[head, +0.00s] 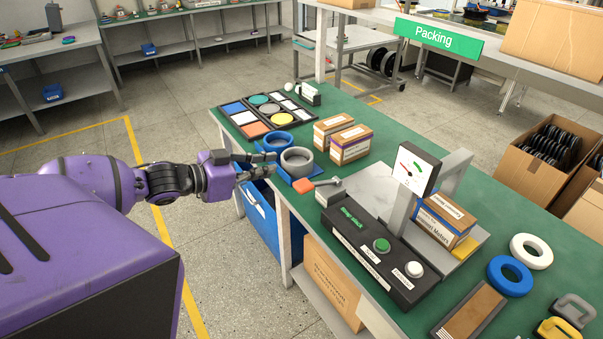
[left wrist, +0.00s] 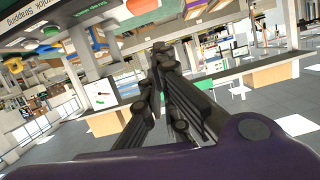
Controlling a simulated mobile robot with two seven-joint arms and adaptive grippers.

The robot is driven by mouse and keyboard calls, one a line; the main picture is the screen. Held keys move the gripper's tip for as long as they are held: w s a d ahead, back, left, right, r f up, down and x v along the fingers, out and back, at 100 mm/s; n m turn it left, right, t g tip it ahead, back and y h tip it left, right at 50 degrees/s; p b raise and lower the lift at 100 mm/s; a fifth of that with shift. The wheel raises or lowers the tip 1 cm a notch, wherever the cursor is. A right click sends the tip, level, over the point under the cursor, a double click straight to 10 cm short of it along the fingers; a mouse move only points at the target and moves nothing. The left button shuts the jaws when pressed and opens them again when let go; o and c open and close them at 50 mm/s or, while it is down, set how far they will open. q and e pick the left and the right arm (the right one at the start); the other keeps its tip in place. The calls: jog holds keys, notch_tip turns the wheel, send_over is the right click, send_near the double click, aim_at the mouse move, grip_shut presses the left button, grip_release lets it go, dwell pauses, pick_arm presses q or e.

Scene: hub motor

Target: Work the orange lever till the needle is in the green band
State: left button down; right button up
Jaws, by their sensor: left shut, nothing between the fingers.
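The orange lever (head: 303,185) sticks out to the left from the press block on the green bench, on a short grey rod. The white dial (head: 414,168) stands above the block on a grey post. Its red needle points to the upper left, apart from the green band on the right of the face. The dial also shows in the left wrist view (left wrist: 100,94). My left gripper (head: 270,165) is left of and behind the lever, not touching it, beside the grey ring. Its fingers (left wrist: 160,50) are shut and empty. My right gripper is not in view.
A grey ring (head: 297,162) and blue ring (head: 278,142) sit close to my left gripper. Small cardboard boxes (head: 350,144) stand behind the lever.

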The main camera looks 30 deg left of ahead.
pick_arm(q)
jog(key=shift+s+d+r+n+h, duration=0.15)
jog(key=shift+d+r+n+h, duration=0.15)
jog(key=shift+n, duration=0.3)
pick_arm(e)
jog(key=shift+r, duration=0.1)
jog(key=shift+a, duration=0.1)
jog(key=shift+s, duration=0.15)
pick_arm(q)
jog(key=b, duration=0.2)
send_over(300, 187)
jog(key=f, duration=0.3)
jog(key=shift+w, duration=0.2)
notch_tip(300, 187, down, 2)
jog(key=shift+s+f, duration=0.1)
jog(key=shift+f, duration=0.65)
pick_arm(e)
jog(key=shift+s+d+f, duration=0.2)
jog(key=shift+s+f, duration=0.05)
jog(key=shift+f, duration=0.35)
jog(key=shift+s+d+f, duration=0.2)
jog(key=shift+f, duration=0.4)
